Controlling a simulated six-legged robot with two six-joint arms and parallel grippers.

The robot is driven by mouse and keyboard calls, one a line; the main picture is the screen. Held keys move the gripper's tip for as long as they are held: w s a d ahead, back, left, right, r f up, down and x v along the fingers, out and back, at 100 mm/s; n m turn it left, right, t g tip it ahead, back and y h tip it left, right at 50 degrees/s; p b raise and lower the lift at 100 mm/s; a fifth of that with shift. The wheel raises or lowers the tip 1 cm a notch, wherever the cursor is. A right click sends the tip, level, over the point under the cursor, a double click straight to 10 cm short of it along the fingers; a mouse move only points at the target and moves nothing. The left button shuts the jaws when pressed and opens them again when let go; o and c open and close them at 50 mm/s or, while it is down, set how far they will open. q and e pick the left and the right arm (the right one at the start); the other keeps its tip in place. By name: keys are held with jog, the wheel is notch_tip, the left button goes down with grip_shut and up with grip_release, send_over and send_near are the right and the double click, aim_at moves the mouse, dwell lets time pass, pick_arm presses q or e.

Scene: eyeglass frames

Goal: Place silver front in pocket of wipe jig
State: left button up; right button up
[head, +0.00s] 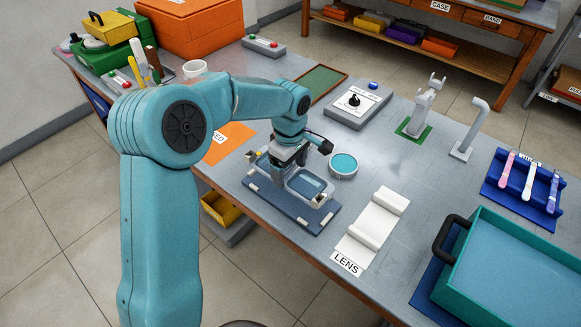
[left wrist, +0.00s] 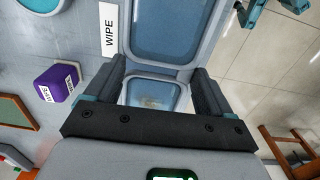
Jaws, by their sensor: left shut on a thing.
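The silver front (head: 309,186) is a large grey frame with two rounded lens openings. It lies over the wipe jig (head: 275,203), a dark blue board near the front edge of the table. My left gripper (head: 289,165) is shut on the middle of the front, from above. In the left wrist view the front (left wrist: 137,70) runs between the two fingers, with one opening beyond them and one below. I cannot tell whether the front rests in the pocket or hangs just above it; the pocket is hidden beneath it.
A round teal-filled dish (head: 343,166) stands close behind the jig. A teal tray (head: 510,268) is at the right. A purple block (left wrist: 57,83) shows in the left wrist view.

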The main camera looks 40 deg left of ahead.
pick_arm(q)
jog(key=shift+f+b, duration=2.15)
jog(key=shift+f, duration=0.8)
jog(key=shift+f+b, duration=0.5)
jog(key=shift+f, duration=0.1)
jog(key=o, duration=1)
jog(key=shift+c, duration=0.2)
notch_tip(320, 180, up, 16)
jog(key=p, duration=0.2)
jog(key=shift+r, duration=0.15)
